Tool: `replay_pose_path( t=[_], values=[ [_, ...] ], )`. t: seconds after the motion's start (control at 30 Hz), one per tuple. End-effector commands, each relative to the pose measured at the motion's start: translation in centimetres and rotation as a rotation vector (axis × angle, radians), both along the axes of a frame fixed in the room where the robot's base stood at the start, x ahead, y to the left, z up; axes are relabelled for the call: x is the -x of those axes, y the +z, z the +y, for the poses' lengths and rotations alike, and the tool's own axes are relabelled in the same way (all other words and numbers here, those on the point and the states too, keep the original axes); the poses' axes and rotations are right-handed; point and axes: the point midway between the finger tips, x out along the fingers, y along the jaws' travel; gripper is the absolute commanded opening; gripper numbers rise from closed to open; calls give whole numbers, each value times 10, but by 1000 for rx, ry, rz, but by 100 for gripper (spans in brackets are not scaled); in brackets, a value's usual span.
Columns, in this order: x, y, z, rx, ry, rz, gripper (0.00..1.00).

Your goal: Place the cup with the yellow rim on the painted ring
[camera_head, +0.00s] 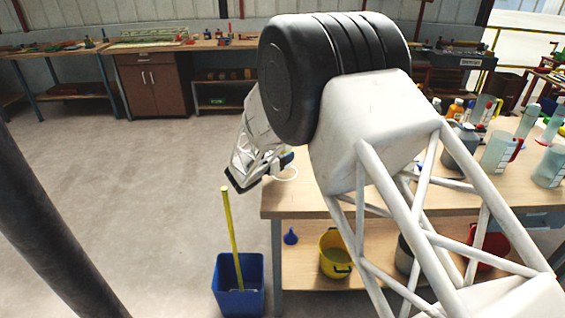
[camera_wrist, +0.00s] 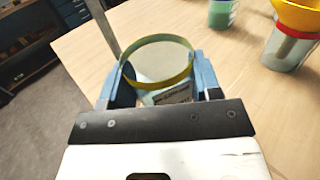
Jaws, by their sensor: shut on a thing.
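The cup with the yellow rim (camera_wrist: 160,83) is between the two blue fingers of my gripper (camera_wrist: 161,72) in the wrist view. The fingers press on its two sides, and I look down into its round mouth. Its lower part is mostly hidden by my gripper, so I cannot tell whether it touches the table. In the head view my gripper (camera_head: 288,161) is at the left end of the wooden table (camera_head: 300,198), partly hidden behind my arm. A thin white loop shows beside it; I cannot tell what it is.
A green cup (camera_wrist: 221,13) and a clear container with a red band (camera_wrist: 286,52) and yellow top stand farther right. Several bottles and jugs crowd the table's right side (camera_head: 498,150). A blue bin (camera_head: 238,296) with a yellow pole stands on the floor left of the table.

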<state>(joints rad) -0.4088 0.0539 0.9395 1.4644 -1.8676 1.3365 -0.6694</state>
Motion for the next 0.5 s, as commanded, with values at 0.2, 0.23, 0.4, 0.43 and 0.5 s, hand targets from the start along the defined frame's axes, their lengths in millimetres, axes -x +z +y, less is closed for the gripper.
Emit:
replay_pose_path(
  t=[0.2,0.23,0.4,0.43,0.5],
  values=[
    [0,-1,0,0,0,0,35],
    [0,-2,0,0,0,0,35],
    [0,-17,0,-1,1,1,35],
    [0,-20,0,-1,1,1,35],
    [0,-28,0,0,1,1,35]
  ],
)
